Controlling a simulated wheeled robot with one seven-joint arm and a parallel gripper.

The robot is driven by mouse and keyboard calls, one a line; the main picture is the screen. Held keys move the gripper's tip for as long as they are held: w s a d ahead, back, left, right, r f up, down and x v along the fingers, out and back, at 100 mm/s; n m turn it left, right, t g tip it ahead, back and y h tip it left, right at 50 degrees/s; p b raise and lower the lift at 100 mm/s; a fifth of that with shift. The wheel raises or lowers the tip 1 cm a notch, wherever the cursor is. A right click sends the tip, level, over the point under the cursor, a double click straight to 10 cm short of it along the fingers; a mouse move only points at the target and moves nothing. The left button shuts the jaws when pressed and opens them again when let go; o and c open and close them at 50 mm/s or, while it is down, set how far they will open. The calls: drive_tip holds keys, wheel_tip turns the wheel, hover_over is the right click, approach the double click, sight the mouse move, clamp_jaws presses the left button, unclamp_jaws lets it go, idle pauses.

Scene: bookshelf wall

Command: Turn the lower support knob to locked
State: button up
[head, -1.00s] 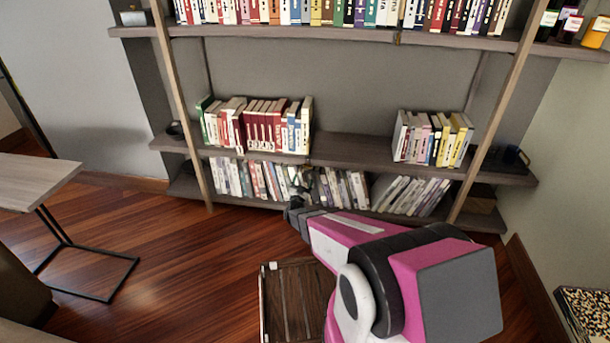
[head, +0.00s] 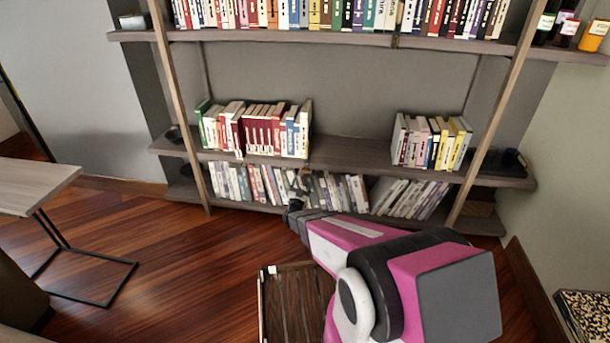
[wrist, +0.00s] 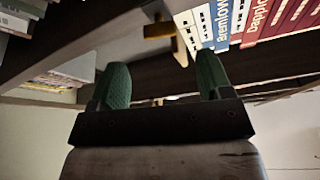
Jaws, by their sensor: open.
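In the wrist view a small brass-coloured knob (wrist: 160,29) with a crossbar shows at a shelf's edge. It lies beyond the fingertips, roughly between them in the picture, with a gap to each finger. My gripper (wrist: 162,68) has two green fingers spread apart with nothing held between them. In the head view my gripper (head: 299,184) is in front of the lower shelves, just below the middle shelf's front edge. The knob is too small there to make out clearly, and I cannot tell its turned position.
The middle shelf (head: 350,150) carries books (head: 262,130) to the left and more books (head: 432,140) to the right. A wooden crate (head: 262,305) stands on the floor beside my arm. A side table (head: 35,185) stands left.

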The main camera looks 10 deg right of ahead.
sight(306, 170)
drive_tip(key=x, duration=0.7)
drive_tip(key=shift+w+d+r, duration=0.1)
drive_tip(key=shift+w, duration=0.2)
drive_tip(key=c, duration=0.9)
